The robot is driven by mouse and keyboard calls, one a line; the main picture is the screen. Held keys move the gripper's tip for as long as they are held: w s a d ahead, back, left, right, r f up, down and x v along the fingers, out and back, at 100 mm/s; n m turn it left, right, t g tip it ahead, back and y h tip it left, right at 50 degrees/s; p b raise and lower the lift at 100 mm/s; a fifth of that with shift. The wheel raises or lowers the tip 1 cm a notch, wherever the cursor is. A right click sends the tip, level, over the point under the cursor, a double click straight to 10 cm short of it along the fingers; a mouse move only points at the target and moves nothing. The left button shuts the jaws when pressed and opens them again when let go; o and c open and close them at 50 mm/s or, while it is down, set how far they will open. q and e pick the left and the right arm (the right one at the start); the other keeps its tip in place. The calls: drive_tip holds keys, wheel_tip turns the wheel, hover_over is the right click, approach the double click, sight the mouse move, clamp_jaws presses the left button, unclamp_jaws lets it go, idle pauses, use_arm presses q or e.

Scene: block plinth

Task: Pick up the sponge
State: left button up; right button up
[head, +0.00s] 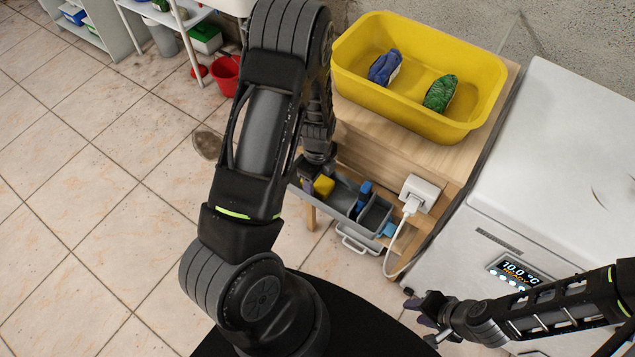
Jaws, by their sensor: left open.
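A yellow sponge (324,186) sits in the left part of a grey caddy (343,203) with compartments. My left gripper (318,178) is open and points down at the caddy, right at the sponge. One dark finger shows just left of the sponge. The wrist hides part of the gripper, and I cannot tell whether it touches the sponge. My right gripper (425,312) is at the lower right, beside the white appliance and away from the caddy. Its jaw opening is unclear.
The caddy also holds a blue item (364,194). A wooden stand (445,160) carries a yellow tub (425,123) with a blue and a green item. A white plug with a cable (408,210) is close to the caddy. A white appliance (560,160) stands right. A red bucket (226,74) is behind.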

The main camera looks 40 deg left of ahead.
idle(0.6)
use_arm(q)
drive_tip(key=c, duration=1.1)
